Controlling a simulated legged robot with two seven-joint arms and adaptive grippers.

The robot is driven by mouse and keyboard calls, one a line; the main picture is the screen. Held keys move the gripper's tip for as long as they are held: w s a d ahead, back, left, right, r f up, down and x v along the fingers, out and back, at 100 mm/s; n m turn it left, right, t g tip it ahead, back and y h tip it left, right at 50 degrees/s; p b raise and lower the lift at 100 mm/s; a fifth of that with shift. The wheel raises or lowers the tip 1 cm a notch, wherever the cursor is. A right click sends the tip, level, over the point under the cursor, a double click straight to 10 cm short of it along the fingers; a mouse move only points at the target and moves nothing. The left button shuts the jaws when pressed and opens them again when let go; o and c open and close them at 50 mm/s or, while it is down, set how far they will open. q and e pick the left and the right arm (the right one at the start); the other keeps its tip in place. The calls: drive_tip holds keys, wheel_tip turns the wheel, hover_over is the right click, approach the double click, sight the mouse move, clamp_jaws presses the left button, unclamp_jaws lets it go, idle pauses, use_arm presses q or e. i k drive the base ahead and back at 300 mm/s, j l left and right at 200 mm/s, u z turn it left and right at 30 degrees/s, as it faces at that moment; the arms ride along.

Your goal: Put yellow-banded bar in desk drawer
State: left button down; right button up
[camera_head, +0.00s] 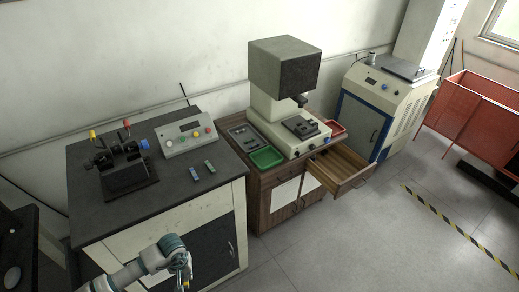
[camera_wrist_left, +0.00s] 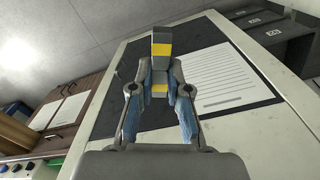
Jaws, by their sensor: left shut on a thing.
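My left gripper (camera_head: 182,265) is low in front of the dark-topped bench in the head view. In the left wrist view it (camera_wrist_left: 160,85) is shut on the grey yellow-banded bar (camera_wrist_left: 161,48), which sticks out past the fingertips. In the head view only a small yellow bit shows by the fingers. The desk drawer (camera_head: 340,170) is pulled open from the wooden desk (camera_head: 268,195), to the right of and well away from my left gripper. Its visible inside looks empty. My right gripper is not in view.
The bench (camera_head: 85,205) holds a clamp rig (camera_head: 125,165), a control box (camera_head: 187,133) and two small bars. On the desk stand a grey-and-cream machine (camera_head: 285,75), a green tray (camera_head: 267,157) and a red tray (camera_head: 335,128). The floor (camera_head: 340,240) before the drawer is clear.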

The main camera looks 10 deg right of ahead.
sight(336, 175)
drive_tip(key=i+l+z, duration=0.25)
drive_tip(key=l+z, duration=0.2)
drive_tip(key=i+l+z, duration=0.7)
drive_tip(key=z, duration=0.2)
drive_tip(key=i+l+z, duration=0.2)
drive_tip(key=i+z, duration=0.2)
drive_tip(key=i+l+z, duration=0.1)
drive_tip(key=i, duration=0.75)
drive_tip(key=i+l+z, duration=0.15)
drive_tip(key=i, duration=0.7)
drive_tip(key=i+u, duration=0.25)
drive_tip(key=u, duration=0.15)
drive_tip(key=i+u, duration=0.25)
drive_tip(key=u, duration=0.2)
drive_tip(key=i+l+u, duration=0.2)
drive_tip(key=u, duration=0.2)
drive_tip(key=i+l+u, duration=0.25)
drive_tip(key=u, duration=0.2)
drive_tip(key=i+l+u, duration=0.1)
drive_tip(key=u, duration=0.4)
drive_tip(key=i+l+u, duration=0.25)
drive_tip(key=u, duration=0.25)
drive_tip(key=i+l+u, duration=0.2)
drive_tip(key=u, duration=0.3)
drive_tip(key=i+l+u, duration=0.1)
drive_tip(key=l+u, duration=0.4)
drive_tip(key=j, duration=0.1)
